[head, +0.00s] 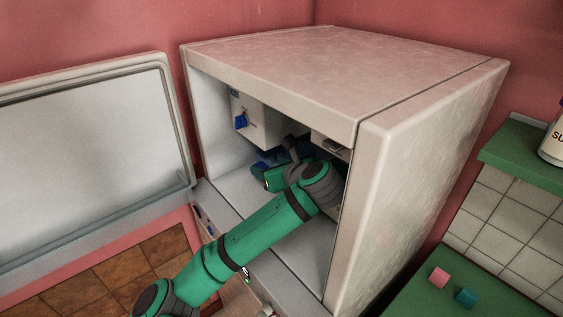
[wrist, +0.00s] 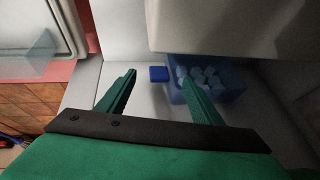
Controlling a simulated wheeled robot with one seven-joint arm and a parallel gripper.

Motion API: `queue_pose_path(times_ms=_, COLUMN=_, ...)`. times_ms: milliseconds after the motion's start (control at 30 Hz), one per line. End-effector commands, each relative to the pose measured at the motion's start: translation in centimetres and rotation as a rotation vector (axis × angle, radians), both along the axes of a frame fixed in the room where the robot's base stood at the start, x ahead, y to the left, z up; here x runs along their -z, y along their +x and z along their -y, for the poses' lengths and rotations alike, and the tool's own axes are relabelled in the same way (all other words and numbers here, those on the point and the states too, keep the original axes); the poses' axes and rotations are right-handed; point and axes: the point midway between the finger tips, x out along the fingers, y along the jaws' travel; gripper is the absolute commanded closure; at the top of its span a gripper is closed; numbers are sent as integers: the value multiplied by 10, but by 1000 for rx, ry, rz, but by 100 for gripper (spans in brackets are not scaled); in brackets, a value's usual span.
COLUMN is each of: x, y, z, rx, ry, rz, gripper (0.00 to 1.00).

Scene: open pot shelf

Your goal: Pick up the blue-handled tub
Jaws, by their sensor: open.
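A blue tub (wrist: 222,80) holding several pale round things sits inside the shelf, under an overhanging pale surface, in the wrist view. Its solid blue handle (wrist: 158,74) sticks out on the left side. My gripper (wrist: 159,78) is open and empty, its two green fingers apart. In the picture the handle appears between the fingertips, and the right finger covers part of the tub. In the head view, blue parts (head: 268,158) show low in the shelf beside my gripper (head: 272,179); my arm hides much of them.
The open pale shelf (head: 410,190) has side walls and a top close around my arm. A pink cube (head: 439,277) and a teal cube (head: 466,297) lie on a green surface at right.

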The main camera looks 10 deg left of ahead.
Motion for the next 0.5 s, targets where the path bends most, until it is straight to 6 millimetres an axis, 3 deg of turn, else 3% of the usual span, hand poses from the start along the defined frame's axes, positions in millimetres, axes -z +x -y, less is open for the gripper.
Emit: queue_pose_path(times_ms=500, x=24, y=38, z=-32, rx=2, ry=7, rz=-5, gripper=40)
